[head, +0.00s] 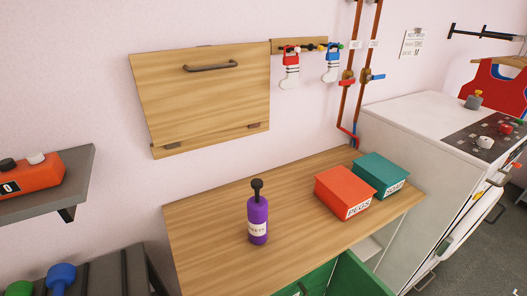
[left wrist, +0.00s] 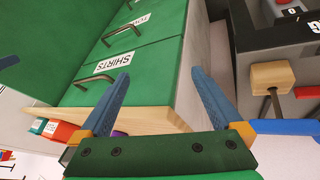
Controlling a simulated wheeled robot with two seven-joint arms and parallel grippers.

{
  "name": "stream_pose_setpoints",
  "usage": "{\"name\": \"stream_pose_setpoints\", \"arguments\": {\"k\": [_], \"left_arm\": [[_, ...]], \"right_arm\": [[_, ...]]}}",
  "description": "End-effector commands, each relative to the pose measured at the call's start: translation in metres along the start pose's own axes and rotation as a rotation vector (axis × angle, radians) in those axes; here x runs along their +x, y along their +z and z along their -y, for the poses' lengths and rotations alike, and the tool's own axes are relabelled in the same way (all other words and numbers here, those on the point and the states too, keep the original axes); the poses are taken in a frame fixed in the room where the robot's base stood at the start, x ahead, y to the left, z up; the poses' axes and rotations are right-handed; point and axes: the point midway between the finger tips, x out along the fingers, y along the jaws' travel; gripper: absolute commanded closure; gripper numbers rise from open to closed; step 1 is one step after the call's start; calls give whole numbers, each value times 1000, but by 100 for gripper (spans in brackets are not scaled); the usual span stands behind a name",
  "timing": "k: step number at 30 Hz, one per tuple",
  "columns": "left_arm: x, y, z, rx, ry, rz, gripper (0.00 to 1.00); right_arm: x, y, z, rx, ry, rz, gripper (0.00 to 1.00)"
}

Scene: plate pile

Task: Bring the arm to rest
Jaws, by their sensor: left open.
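My left gripper (left wrist: 160,75) shows in the left wrist view, with its two blue fingers spread wide apart. Nothing is between the fingers, and the green drawer front labelled SHIRTS (left wrist: 150,75) lies behind them. The gripper's green palm bar crosses the bottom of that view. Neither gripper appears in the head view, and my right gripper is in no view.
A wooden counter (head: 200,240) carries a purple bottle (head: 257,222), a red PEGS box (head: 345,188) and a teal box (head: 382,172). A green drawer (head: 360,278) juts out below. A grey shelf (head: 75,185) is at left; a white appliance (head: 400,150) is at right.

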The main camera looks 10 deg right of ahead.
Motion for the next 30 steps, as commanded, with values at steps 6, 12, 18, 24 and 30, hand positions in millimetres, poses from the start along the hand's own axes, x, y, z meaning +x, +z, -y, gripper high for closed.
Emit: {"name": "stream_pose_setpoints", "arguments": {"k": [6,12,18,24,30], "left_arm": [[-4,28,58,249,-197,195,0],[54,57,71,248,-191,237,0],[111,113,91,251,-188,290,0],[147,209,119,260,-186,364,0],[144,262,133,266,-187,398,0]], "right_arm": [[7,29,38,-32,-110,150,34],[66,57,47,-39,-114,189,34],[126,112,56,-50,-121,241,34],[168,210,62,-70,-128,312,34],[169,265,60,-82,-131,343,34]]}}
